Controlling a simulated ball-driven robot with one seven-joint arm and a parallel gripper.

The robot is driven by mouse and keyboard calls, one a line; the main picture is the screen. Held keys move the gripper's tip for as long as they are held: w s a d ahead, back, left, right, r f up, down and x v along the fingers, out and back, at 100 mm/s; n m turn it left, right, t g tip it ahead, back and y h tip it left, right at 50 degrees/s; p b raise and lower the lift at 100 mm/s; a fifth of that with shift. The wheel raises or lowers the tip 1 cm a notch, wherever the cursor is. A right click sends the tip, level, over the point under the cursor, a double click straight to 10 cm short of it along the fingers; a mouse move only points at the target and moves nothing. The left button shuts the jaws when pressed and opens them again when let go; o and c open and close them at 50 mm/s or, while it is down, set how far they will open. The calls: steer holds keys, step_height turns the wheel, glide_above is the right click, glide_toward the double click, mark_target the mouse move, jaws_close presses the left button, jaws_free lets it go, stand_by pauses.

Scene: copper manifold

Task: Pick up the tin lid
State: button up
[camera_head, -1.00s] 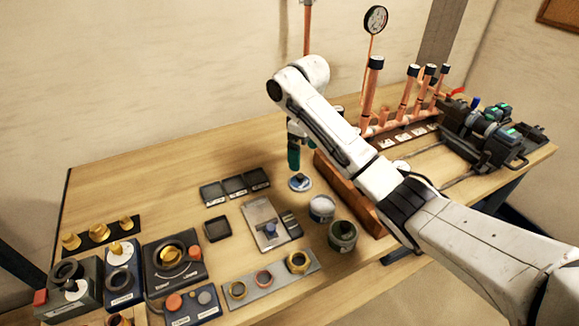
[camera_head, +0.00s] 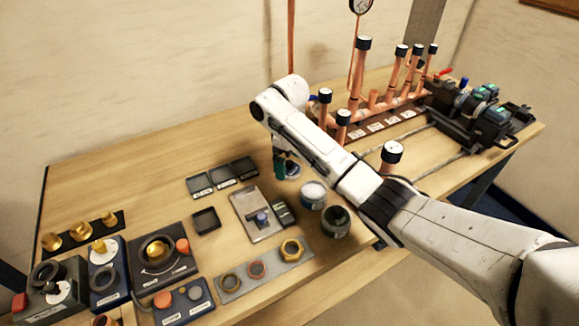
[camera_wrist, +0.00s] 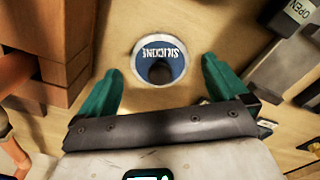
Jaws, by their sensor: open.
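The tin lid (camera_head: 293,171) is a small round disc lying on the wooden bench beside the two tins. In the wrist view, my gripper (camera_wrist: 160,66) is open, with one teal finger on each side of the lid. Nothing is between the fingers but the lid; contact cannot be told.
A pale-topped tin (camera_head: 313,193) and a dark open tin (camera_head: 336,220) stand just right of the lid. A metal plate (camera_head: 258,215) lies left of them. The copper manifold (camera_head: 372,110) stands behind my arm. A brown block (camera_wrist: 58,75) is close to the left finger.

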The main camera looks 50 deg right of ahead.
steer(key=shift+f, duration=0.65)
steer(key=shift+c, duration=0.5)
steer(key=c, duration=0.8)
steer(key=shift+o, duration=0.2)
steer(key=shift+r, duration=0.15)
